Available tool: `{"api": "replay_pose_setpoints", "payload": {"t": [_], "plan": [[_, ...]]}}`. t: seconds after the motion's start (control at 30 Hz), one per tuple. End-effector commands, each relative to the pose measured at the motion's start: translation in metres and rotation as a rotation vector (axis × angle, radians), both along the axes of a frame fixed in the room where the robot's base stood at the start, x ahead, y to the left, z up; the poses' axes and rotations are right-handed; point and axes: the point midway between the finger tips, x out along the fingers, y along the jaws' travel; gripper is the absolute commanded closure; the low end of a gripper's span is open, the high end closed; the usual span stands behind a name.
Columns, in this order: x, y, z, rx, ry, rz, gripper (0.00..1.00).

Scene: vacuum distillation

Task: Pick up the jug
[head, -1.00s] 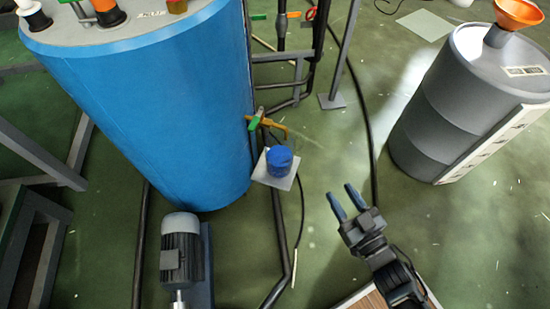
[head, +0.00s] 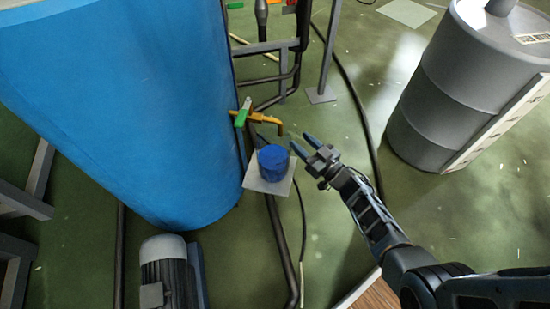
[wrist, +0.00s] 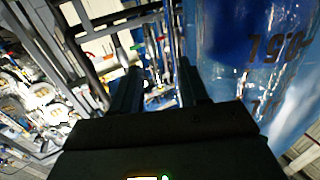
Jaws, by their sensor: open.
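The jug (head: 273,159) looks like a small, dark blue, round container. It stands on a light square plate (head: 254,181) beside the large blue tank, below an orange spout. My gripper (head: 302,145) is open and empty. Its two fingers point up and left, just right of the jug in the picture, and I see no contact. In the wrist view both dark fingers (wrist: 157,90) are apart with nothing clear between them. A glossy blue surface with dark markings (wrist: 258,60) fills the right there; I cannot tell if it is the jug or the tank.
The blue tank (head: 130,90) stands close left of the jug. An orange spout with a green handle (head: 255,118) juts out near it. Pipes and a metal post (head: 328,50) stand behind. A motor (head: 163,270) is front left; a grey drum (head: 450,95) is at right.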

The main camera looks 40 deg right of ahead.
Motion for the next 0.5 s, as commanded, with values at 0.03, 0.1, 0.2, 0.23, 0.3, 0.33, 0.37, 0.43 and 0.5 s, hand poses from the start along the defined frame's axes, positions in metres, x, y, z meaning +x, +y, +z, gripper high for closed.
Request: {"api": "replay_pose_setpoints", "payload": {"t": [0.03, 0.1, 0.2, 0.23, 0.3, 0.33, 0.37, 0.43, 0.5], "plan": [[0.005, 0.0, -0.001, -0.001, -0.002, 0.001, 0.56], [0.014, -0.001, -0.002, -0.002, -0.003, 0.002, 0.56], [0.029, -0.002, -0.002, -0.002, -0.004, 0.002, 0.56], [0.034, -0.002, -0.002, -0.002, -0.004, 0.002, 0.56], [0.042, -0.001, -0.002, -0.001, -0.002, 0.003, 0.56], [0.045, 0.0, -0.001, -0.001, -0.002, 0.003, 0.56], [0.047, 0.0, -0.001, -0.001, -0.002, 0.002, 0.56], [0.048, 0.0, 0.0, 0.0, -0.001, 0.001, 0.56], [0.048, 0.0, 0.001, 0.0, -0.001, 0.0, 0.56]]}}
